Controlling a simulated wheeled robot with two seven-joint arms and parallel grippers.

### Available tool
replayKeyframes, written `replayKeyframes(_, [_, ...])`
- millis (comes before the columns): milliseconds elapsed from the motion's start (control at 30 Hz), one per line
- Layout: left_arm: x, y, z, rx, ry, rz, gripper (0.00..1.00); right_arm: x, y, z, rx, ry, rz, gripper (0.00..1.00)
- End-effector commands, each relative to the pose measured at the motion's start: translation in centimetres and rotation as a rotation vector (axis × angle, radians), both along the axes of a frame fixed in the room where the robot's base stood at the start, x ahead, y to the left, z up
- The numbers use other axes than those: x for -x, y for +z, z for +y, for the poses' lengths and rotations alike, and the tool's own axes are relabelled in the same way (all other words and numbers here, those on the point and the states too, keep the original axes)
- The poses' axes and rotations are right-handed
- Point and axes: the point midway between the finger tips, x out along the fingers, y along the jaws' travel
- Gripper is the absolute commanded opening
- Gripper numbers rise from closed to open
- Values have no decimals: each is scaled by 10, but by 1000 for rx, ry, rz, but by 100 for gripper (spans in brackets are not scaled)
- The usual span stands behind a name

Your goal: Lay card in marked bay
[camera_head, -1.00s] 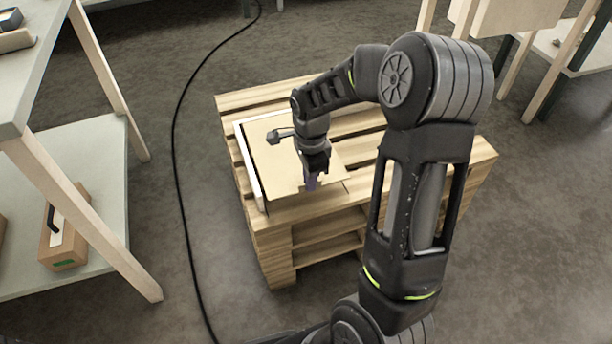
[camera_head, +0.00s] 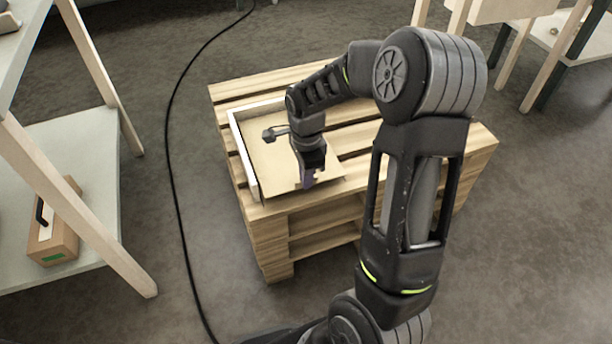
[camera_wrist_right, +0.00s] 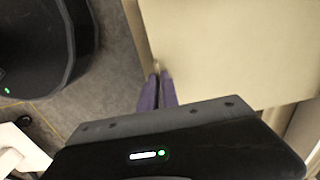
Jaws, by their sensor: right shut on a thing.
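The card (camera_head: 270,165) is a flat tan sheet over the left part of the wooden pallet, within or just above a bay edged by a white rim (camera_head: 238,150). The rim shows along the card's left and far sides. My right gripper (camera_head: 308,182) is shut on the card near its front edge. In the right wrist view, the purple fingertips (camera_wrist_right: 157,92) are together at the edge of the pale card (camera_wrist_right: 235,50). Whether the card touches the surface below is hard to tell. My left gripper is not in view.
The pallet (camera_head: 465,150) has bare slats to the right, partly behind my right arm. A black cable (camera_head: 170,130) runs over the floor to the left. A shelf unit (camera_head: 95,150) with a cardboard box (camera_head: 58,235) stands at the left. Wooden-legged benches stand at the back right.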

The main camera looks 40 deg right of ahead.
Motion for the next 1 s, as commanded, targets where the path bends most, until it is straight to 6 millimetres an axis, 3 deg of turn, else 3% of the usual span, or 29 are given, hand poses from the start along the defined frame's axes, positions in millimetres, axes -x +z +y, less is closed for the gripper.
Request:
replayKeyframes(267, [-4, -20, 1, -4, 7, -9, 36, 0, -20, 0, 0, 0, -1, 0])
replayKeyframes(1000, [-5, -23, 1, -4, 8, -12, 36, 0, -29, 0, 0, 0, 0, 0])
